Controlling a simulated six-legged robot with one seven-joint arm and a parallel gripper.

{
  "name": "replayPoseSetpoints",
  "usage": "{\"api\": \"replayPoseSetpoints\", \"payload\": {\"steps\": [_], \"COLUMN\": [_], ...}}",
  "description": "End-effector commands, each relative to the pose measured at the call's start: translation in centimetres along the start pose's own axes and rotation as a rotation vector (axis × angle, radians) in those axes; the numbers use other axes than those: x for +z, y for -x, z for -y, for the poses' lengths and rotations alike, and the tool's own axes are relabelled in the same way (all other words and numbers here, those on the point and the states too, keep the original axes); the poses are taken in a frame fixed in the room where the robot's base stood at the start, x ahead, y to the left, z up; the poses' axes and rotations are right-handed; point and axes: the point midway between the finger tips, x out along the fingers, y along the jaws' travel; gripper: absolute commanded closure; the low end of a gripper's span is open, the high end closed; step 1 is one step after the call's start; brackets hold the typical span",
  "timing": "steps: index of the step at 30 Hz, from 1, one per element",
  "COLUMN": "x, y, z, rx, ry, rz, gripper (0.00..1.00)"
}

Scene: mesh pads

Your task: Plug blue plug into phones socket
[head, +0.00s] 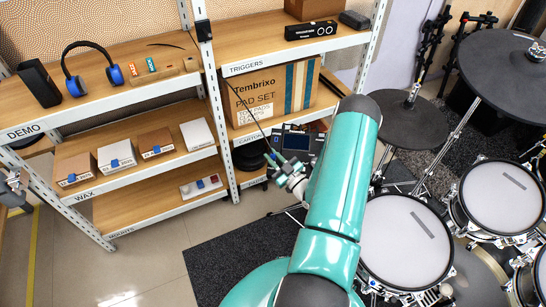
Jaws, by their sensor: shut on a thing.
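My gripper (279,164) is near the middle of the head view, at the end of my teal arm, just left of a dark drum module. It is shut on the blue plug (271,157), which shows only as a tiny blue spot at the fingertips. A thin dark line, perhaps its cable, runs from there up and left across the pad set box. The module (297,141) has a bluish screen and sits behind the gripper. The phones socket cannot be made out. I cannot tell whether the plug touches the module.
A shelf rack on the left holds headphones (88,70), a black speaker (39,83), small boxes and a large pad set box (270,95). Drum pads (405,240) and a cymbal pad (405,118) crowd the right. Bare floor lies at the lower left.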

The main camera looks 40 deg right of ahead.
Motion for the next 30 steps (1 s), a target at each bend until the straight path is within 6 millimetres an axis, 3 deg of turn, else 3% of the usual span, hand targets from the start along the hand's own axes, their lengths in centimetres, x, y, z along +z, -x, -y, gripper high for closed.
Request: {"api": "replayPoseSetpoints", "payload": {"steps": [20,30], "x": [1.5,0.7], "y": [0.0,0.0], "z": [0.0,0.0], "rx": [0.000,0.000], "ry": [0.000,-0.001], "rz": [0.000,0.000], "gripper": [1.00,1.00]}}
